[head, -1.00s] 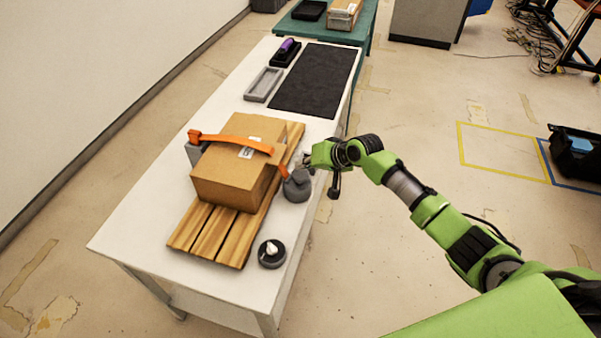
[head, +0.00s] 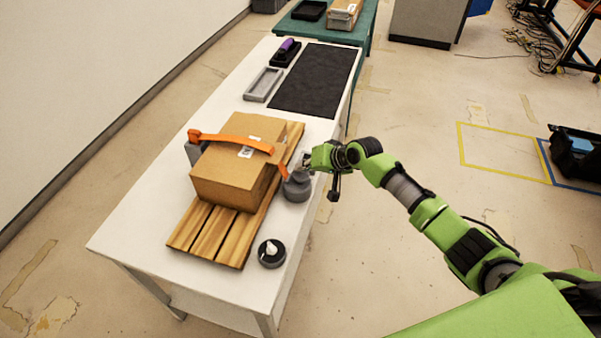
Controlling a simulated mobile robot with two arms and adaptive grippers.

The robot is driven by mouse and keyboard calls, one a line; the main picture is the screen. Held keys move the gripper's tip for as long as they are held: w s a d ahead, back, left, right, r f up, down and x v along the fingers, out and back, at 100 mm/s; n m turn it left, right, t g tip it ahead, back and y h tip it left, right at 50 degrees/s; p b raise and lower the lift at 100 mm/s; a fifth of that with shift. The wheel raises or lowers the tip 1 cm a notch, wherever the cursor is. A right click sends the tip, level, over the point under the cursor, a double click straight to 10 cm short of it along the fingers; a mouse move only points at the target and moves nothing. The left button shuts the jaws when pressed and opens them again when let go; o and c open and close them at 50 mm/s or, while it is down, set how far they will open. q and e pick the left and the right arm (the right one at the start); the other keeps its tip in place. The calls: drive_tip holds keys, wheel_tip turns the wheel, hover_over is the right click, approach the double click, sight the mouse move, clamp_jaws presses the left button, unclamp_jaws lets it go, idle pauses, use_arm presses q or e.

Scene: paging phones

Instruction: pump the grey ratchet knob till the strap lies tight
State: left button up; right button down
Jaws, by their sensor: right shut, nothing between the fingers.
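A grey ratchet knob (head: 297,188) stands at the right side of a wooden pallet on the white table. An orange strap (head: 236,142) runs from a grey post (head: 193,153) at the left, over a cardboard box (head: 232,181), and down to the knob. The strap bows up above the left part of the box, with a gap under it. My right gripper (head: 306,161) is shut and empty, just behind and above the knob. Its fingertips are small, and I cannot tell whether they touch the knob. My left gripper is not in view.
The box rests on the pallet (head: 207,230). A dark round holder (head: 271,254) with a white tip stands at the front right of the white table (head: 140,222). A black mat (head: 313,80), a grey tray (head: 263,85) and a purple-handled tool (head: 287,49) lie farther back.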

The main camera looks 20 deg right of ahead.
sight(303, 174)
drive_tip(key=shift+s+f+b, duration=0.1)
drive_tip(key=shift+f+b, duration=0.45)
drive_tip(key=shift+f, duration=0.45)
idle(0.7)
drive_tip(key=shift+r, duration=0.1)
drive_tip(key=shift+r+p, duration=1.4)
drive_tip(key=shift+r, duration=0.1)
drive_tip(key=shift+r, duration=0.15)
wheel_tip(303, 174, up, 5)
drive_tip(key=p, duration=0.5)
